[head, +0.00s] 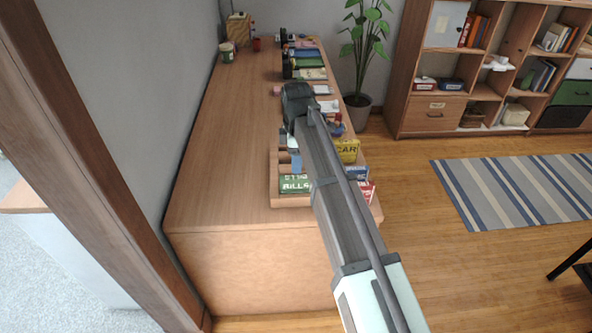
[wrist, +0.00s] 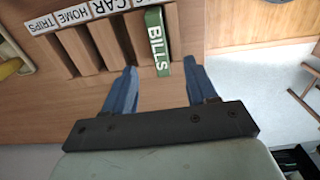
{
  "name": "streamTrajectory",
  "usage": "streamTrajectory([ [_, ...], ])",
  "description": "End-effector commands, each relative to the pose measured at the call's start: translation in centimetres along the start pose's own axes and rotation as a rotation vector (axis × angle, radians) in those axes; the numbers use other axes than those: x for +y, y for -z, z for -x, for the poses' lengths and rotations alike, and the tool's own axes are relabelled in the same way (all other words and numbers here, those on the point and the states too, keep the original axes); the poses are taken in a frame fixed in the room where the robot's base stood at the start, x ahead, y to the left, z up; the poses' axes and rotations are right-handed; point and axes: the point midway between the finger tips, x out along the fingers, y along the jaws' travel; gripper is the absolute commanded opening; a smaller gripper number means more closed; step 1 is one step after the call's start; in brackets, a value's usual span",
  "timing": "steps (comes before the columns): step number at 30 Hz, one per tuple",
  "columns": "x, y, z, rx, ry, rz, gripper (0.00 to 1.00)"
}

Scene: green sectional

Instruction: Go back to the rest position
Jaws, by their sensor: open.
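My gripper (wrist: 162,66) is open, its two blue fingers spread apart. In the wrist view the green BILLS box (wrist: 156,38) lies just beyond and partly between the fingertips; I cannot tell the gap in depth, but nothing looks gripped. In the head view my gripper (head: 294,160) is over the desk, mostly hidden by my own arm. The green BILLS box (head: 294,185) stands at the near left of a wooden organizer (head: 276,201), with my fingers behind it in the picture.
A yellow CAR box (head: 347,150), a blue box (head: 357,173) and a red box (head: 367,192) stand right of my arm. Several items line the desk's far right side.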

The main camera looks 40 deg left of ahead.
Motion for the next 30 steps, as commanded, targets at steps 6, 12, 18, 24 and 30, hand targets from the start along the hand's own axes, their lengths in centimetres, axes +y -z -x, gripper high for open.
streamTrajectory([
  [6,0.1,0.0,2.3,0.000,-0.005,0.000,0.57],
  [12,0.1,0.0,3.0,0.000,-0.005,0.000,0.57],
  [18,0.0,-0.4,2.9,-0.001,-0.010,-0.017,0.57],
  [24,-1.2,-6.0,1.4,-0.016,-0.088,-0.262,0.57],
  [30,-3.6,-15.7,-0.9,-0.016,-0.245,-0.720,0.57],
])
